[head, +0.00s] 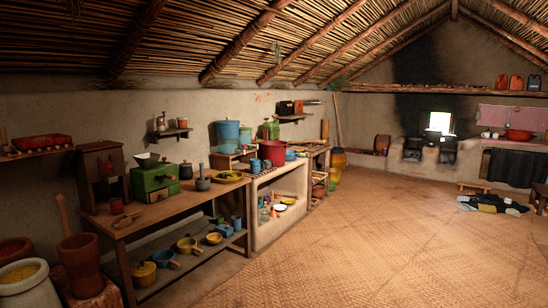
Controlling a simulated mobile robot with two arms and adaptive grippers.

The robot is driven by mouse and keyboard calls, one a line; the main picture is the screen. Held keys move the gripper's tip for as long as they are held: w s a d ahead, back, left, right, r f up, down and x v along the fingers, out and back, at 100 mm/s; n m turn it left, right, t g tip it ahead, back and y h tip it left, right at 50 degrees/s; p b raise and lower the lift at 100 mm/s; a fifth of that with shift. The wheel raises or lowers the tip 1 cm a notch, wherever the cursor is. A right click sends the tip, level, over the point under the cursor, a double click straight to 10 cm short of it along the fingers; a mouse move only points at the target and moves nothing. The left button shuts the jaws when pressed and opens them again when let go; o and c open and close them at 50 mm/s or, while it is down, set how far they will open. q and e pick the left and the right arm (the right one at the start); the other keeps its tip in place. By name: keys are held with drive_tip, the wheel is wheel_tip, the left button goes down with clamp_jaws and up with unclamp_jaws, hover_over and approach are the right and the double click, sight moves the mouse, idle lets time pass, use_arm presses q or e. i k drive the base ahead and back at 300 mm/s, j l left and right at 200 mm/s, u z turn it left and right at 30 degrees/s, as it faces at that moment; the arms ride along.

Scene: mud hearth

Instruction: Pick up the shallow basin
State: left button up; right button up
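A wide, shallow red basin (519,134) sits far off at the right edge of the head view. It rests on a ledge near a pink cloth (507,117) in the back right corner. It looks upright, and its inside is too small to make out. A deeper red pot (272,153) stands much nearer, on the stove counter along the left wall. Neither of my grippers is in view.
A wooden table (150,215) with a green box grinder (155,182) lines the left wall. A mortar (80,260) stands at front left. The woven mat floor (380,230) is open. Dark cloths (493,204) and low stools (474,187) lie before the back right corner.

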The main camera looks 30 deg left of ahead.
sight(290, 155)
drive_tip(key=i+u, duration=0.25)
drive_tip(key=i, duration=5.1)
drive_tip(key=i+u, duration=0.1)
drive_tip(key=i, duration=0.95)
drive_tip(key=i+l+u, duration=0.1)
drive_tip(key=i, duration=0.9)
